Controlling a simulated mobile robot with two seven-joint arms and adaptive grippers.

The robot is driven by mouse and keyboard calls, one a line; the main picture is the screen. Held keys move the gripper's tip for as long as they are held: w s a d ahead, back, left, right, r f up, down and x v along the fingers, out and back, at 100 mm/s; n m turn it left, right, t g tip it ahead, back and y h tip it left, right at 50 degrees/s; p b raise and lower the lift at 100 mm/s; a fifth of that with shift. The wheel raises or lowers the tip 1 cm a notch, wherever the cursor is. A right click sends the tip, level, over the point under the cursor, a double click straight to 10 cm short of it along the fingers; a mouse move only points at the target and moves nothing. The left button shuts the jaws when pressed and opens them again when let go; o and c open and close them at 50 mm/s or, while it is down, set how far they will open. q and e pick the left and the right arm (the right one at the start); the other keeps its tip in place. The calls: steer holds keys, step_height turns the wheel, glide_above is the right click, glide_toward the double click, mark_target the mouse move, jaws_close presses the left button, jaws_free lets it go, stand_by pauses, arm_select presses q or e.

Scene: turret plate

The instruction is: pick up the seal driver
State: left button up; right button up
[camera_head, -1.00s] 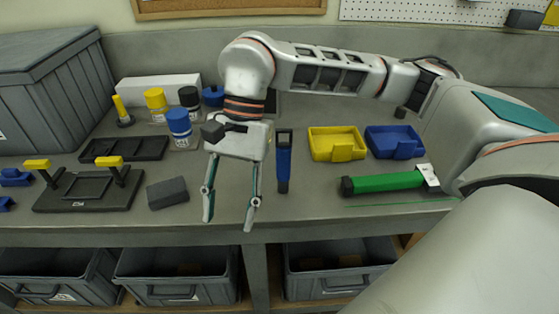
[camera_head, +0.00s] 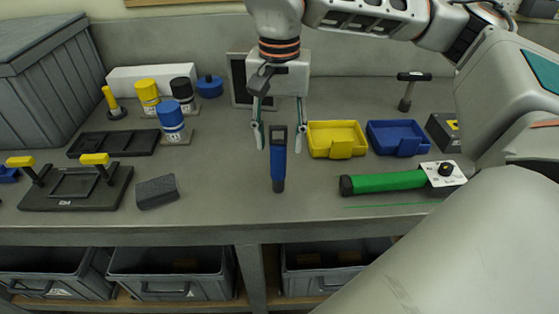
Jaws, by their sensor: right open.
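A tool with a blue body and black ends (camera_head: 278,163) lies or stands on the bench near its front; nothing on it names it as the seal driver. My right gripper (camera_head: 279,147) is open above and behind it. Its two fingertips show on either side of the tool's upper black loop, apart from it, with nothing held. I cannot tell how high the fingertips are above the bench. A small yellow tool (camera_head: 112,103) and a black T-headed tool (camera_head: 407,92) stand farther off. My left gripper is not in view.
A yellow tray (camera_head: 340,146) and a blue tray (camera_head: 402,148) lie right of the tool. A green cylinder (camera_head: 385,183) is at front right. A dark grey block (camera_head: 157,192) and a black fixture (camera_head: 60,202) lie left. The bench's front edge is close.

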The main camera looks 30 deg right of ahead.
mark_target(278, 164)
steer(key=f, duration=0.6)
steer(key=shift+s+a+f, duration=0.3)
steer(key=shift+a+f, duration=0.05)
steer(key=shift+a, duration=0.05)
jaws_close()
